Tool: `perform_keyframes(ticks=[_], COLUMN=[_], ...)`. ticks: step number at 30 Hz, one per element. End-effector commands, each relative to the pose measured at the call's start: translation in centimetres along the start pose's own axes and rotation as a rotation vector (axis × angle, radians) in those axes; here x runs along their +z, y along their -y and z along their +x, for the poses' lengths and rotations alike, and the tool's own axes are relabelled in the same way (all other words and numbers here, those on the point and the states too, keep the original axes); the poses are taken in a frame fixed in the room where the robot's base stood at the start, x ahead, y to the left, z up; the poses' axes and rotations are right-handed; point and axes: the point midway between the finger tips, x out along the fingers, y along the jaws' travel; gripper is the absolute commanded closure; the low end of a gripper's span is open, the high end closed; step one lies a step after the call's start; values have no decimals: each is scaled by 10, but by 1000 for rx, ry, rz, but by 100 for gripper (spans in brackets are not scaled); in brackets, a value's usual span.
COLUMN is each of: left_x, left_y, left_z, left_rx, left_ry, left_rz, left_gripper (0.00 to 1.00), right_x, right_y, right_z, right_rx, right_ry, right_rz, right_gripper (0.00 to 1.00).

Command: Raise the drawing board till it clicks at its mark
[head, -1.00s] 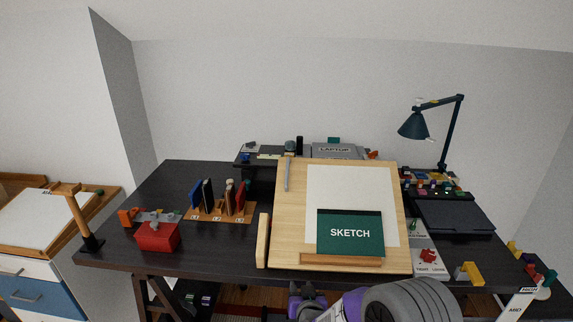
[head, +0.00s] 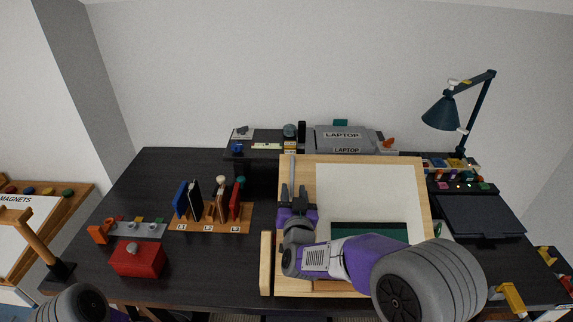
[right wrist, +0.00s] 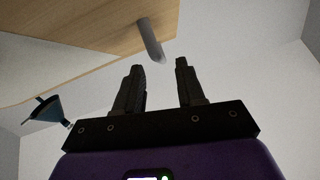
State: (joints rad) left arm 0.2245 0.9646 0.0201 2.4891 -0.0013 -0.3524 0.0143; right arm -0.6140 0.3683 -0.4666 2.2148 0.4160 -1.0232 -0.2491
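The wooden drawing board (head: 428,210) leans on the desk, with white paper (head: 370,190) on its face. A dark green sketch pad (head: 370,229) lies low on it, mostly hidden behind my right arm. A grey bar (head: 292,167) runs along the board's upper left. My right gripper (head: 293,188) is over the board's left side, fingers pointing up towards the bar's lower end. In the right wrist view the gripper (right wrist: 158,68) is open and empty; the bar's end (right wrist: 151,42) is just beyond the fingertips. The board's wood (right wrist: 90,45) shows above. My left gripper is out of view.
A red box (head: 138,260) and a book rack (head: 210,222) stand left of the board. A laptop (head: 342,138) is on the shelf behind. A blue lamp (head: 441,112) and a dark tray (head: 480,215) are at the right. A yellow piece (head: 511,299) is at front right.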

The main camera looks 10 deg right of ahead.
Motion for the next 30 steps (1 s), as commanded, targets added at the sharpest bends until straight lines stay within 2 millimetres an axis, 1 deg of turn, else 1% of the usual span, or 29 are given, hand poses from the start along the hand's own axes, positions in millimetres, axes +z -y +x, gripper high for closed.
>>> perform_keyframes(ticks=[5, 9, 15, 19, 27, 29, 30], left_x=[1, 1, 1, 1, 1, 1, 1], left_y=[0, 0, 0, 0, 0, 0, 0], left_z=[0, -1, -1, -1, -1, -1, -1], left_rx=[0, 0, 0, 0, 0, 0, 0], left_ry=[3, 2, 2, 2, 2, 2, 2], left_rz=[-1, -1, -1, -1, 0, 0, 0], left_gripper=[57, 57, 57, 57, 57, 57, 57], right_x=[0, 0, 0, 0, 0, 0, 0], right_y=[0, 0, 0, 0, 0, 0, 0], right_z=[21, 43, 66, 72, 73, 73, 73], right_rx=[1, 1, 1, 0, 0, 0, 0], right_ry=[-2, -3, -1, -1, 0, 0, 0], right_rz=[-2, -2, -1, 0, 0, 0, 0], right_gripper=[61, 61, 61, 61, 61, 70, 76])
